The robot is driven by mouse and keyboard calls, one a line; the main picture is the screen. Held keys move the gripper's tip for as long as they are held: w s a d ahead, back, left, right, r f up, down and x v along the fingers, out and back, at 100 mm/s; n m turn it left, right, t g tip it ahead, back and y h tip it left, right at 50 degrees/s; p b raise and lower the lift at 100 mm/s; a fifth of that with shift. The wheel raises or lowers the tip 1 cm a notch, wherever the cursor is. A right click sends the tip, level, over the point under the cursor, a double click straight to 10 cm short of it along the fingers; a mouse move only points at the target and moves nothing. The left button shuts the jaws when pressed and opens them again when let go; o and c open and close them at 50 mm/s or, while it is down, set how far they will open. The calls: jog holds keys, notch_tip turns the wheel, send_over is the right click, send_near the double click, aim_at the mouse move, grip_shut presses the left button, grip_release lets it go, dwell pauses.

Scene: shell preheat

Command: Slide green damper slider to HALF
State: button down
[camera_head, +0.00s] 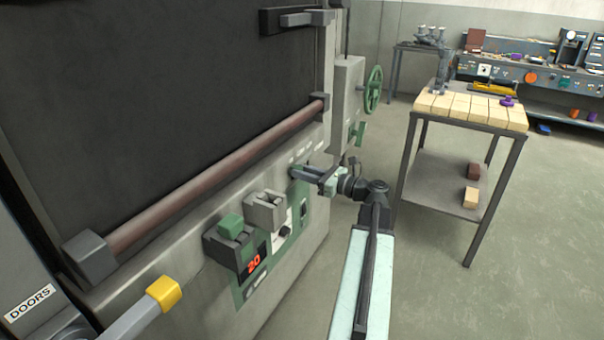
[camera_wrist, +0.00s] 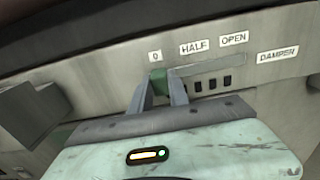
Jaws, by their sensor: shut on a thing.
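The green damper slider (camera_wrist: 160,84) is between my gripper's fingers in the wrist view, at the left end of its slot. It sits just under the 0 label (camera_wrist: 155,56), left of the HALF label (camera_wrist: 194,47) and the OPEN label (camera_wrist: 233,39). The DAMPER label (camera_wrist: 278,54) is farther right. My gripper (camera_wrist: 161,88) is shut on the slider, and the fingers hide part of it. In the head view my gripper (camera_head: 301,174) reaches the oven's front panel, and the slider cannot be made out there.
Below the slot is a row of small dark switches (camera_wrist: 212,84). A grey block (camera_wrist: 33,112) juts out at left. In the head view, a panel showing 20 (camera_head: 254,263) and a yellow-ended handle (camera_head: 163,293) are nearer. A table (camera_head: 470,112) stands right, with open floor around it.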

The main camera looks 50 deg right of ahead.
jog(key=d, duration=0.3)
jog(key=w+d, duration=0.1)
jog(key=d, duration=0.2)
jog(key=shift+w, duration=0.2)
jog(key=c, duration=1.2)
grip_release()
jog(key=shift+c, duration=0.2)
jog(key=v, duration=0.7)
jog(key=shift+s, duration=0.4)
